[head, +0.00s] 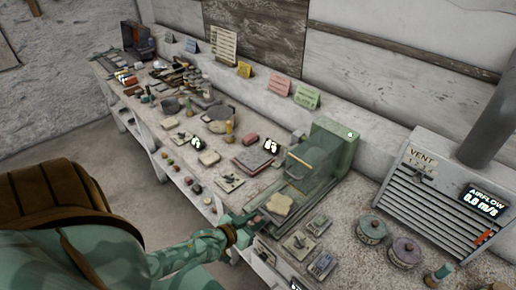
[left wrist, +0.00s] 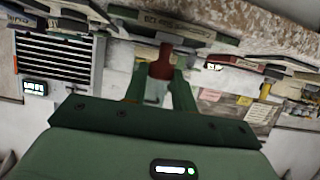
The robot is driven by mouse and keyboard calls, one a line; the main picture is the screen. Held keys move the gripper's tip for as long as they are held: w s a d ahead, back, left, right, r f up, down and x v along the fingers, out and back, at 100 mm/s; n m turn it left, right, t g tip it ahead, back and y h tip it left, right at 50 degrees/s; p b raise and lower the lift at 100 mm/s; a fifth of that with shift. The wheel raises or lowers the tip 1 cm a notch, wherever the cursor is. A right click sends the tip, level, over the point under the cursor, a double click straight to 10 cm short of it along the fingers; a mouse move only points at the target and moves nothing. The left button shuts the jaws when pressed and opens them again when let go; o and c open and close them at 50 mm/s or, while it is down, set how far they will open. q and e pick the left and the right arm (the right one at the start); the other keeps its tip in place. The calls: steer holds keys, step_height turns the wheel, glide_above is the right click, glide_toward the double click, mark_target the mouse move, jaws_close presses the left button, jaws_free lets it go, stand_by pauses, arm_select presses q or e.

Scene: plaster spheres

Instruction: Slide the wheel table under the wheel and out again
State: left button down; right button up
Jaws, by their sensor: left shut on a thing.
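A green bench machine (head: 332,148) stands against the back ledge, with a see-through guard at its front. The wheel is not clearly visible behind the guard. The wheel table (head: 272,222) juts out in front of the guard, with a pale yellowish slab (head: 279,204) lying on it. My left gripper (head: 257,218) is at the table's near left edge. In the left wrist view its fingers (left wrist: 159,82) are shut on a reddish-brown handle (left wrist: 162,62). My right gripper is in neither view.
Small flat tools (head: 298,243) lie just right of the table. Round lidded tins (head: 372,229) and a vent box (head: 446,180) stand farther right. The bench to the left is crowded with stones, pads and tools.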

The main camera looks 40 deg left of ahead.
arm_select(q)
steer(key=shift+s+f, duration=0.1)
steer(key=shift+s, duration=0.05)
steer(key=c, duration=1.3)
jaws_free()
steer(key=shift+o, duration=0.8)
steer(key=shift+s, duration=0.1)
steer(key=shift+s+r, duration=0.25)
steer(key=shift+s, duration=0.1)
steer(key=p+v, duration=0.2)
steer(key=v, duration=1.3)
steer(key=shift+s+r, duration=0.2)
steer(key=shift+s, duration=0.1)
steer(key=shift+f, duration=0.1)
